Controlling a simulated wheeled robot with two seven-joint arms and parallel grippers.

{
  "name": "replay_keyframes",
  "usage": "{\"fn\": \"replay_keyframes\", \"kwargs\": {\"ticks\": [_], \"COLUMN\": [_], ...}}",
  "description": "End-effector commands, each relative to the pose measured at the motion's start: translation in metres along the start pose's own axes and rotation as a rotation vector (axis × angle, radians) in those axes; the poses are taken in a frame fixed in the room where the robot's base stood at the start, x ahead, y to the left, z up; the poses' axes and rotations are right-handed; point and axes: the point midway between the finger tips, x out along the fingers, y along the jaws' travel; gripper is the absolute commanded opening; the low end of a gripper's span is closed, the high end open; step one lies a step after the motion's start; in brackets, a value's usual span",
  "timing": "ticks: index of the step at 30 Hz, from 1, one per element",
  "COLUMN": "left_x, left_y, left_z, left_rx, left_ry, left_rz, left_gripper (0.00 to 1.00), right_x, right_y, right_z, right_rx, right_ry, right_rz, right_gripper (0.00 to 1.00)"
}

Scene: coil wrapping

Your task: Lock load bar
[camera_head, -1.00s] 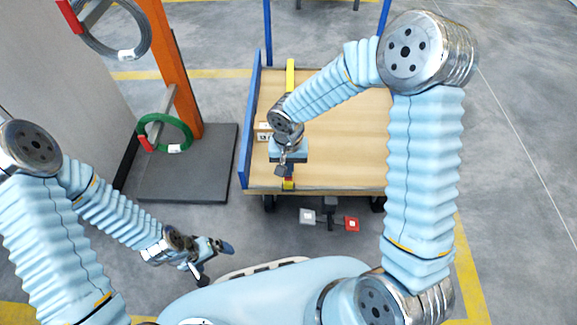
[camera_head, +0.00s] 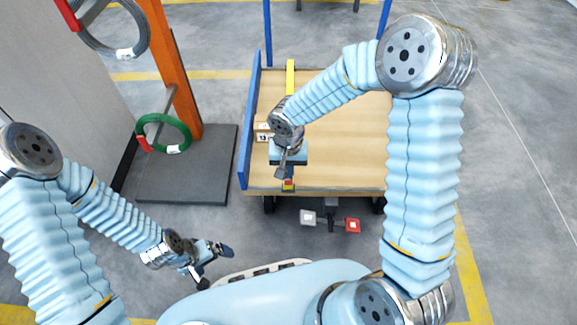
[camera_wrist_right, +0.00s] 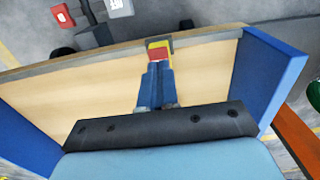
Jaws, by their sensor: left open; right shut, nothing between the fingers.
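The yellow load bar (camera_head: 290,77) runs lengthwise along the left side of the cart's wooden deck. Its middle is hidden behind my right arm. Its near end carries a red and yellow latch (camera_head: 288,184) at the deck's front edge, also seen in the right wrist view (camera_wrist_right: 160,51). My right gripper (camera_head: 281,174) is shut and empty, just above and beside this latch. In the right wrist view its fingers (camera_wrist_right: 157,70) reach to the red part; I cannot tell whether they touch it. My left gripper (camera_head: 215,268) is open and empty, low in front of the cart.
The cart deck (camera_head: 345,145) has a blue side rail (camera_head: 250,120) on its left and a small labelled box (camera_head: 263,132) beside the bar. Pedals (camera_head: 330,220) sit below its front edge. An orange post (camera_head: 172,70) on a dark base holds a green coil (camera_head: 163,133) and a grey coil.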

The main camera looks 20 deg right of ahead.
Motion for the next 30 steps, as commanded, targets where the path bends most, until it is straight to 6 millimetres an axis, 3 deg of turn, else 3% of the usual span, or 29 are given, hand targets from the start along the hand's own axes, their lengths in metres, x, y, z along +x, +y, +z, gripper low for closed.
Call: {"fn": "replay_keyframes", "kwargs": {"ticks": [21,30], "left_x": [-0.039,-0.041], "left_y": [0.014,0.015], "left_z": [-0.001,-0.001], "left_rx": [0.000,0.000], "left_ry": [0.000,0.000], "left_rz": [0.000,0.000], "left_gripper": [1.00,1.00], "right_x": [-0.065,-0.069], "right_y": [0.000,0.000], "right_z": [0.000,0.000], "right_rx": [0.000,0.000], "right_ry": [0.001,0.000], "right_rz": [0.000,0.000], "right_gripper": [0.00,0.00]}}
